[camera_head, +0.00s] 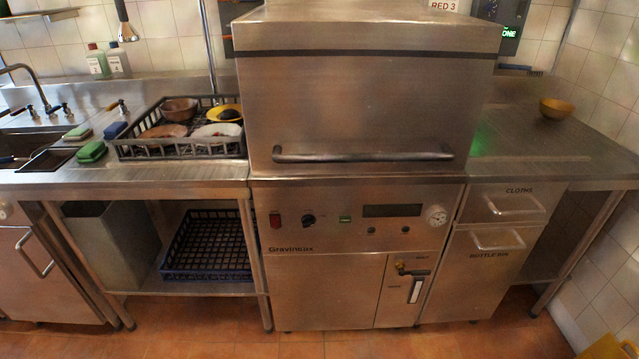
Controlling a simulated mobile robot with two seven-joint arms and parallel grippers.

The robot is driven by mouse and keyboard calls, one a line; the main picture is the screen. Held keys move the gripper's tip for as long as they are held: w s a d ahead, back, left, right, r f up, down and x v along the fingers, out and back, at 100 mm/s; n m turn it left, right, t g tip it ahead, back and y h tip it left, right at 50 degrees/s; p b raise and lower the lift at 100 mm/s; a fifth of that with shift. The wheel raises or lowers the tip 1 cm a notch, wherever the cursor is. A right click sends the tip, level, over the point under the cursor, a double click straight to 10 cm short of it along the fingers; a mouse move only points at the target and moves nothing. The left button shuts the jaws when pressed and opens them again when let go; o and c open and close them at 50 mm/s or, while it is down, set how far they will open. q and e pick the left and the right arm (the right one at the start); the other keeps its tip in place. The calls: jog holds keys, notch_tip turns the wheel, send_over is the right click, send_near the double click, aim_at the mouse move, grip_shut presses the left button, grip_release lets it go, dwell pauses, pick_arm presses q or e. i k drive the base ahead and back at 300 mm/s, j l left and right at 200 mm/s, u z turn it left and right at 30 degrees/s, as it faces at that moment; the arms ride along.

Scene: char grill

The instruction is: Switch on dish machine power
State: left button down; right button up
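The dish machine (365,100) stands in the middle of the view, a steel box with its hood down and a long dark bar handle (362,156). Its front panel (340,236) carries a red rocker switch (275,220) at the left, a dark rotary knob (308,220), a small green button or light (345,219), a dark blank display (392,210) and a round white gauge (436,215). The position of the red switch is too small to tell. Neither of my grippers shows in this view.
A dish rack (120,150) with dishes sits on the left counter beside sponges and a sink. An empty dark crate (208,275) is on the shelf below. Drawers (505,205) stand right of the machine, and a bowl (556,109) sits on the right counter. The floor ahead is clear.

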aim_at(274, 218)
jog(key=i+l+u, duration=0.15)
jog(key=i, duration=0.25)
jog(key=i+l+u, duration=0.1)
jog(key=i+l, duration=0.2)
jog(key=i, duration=0.15)
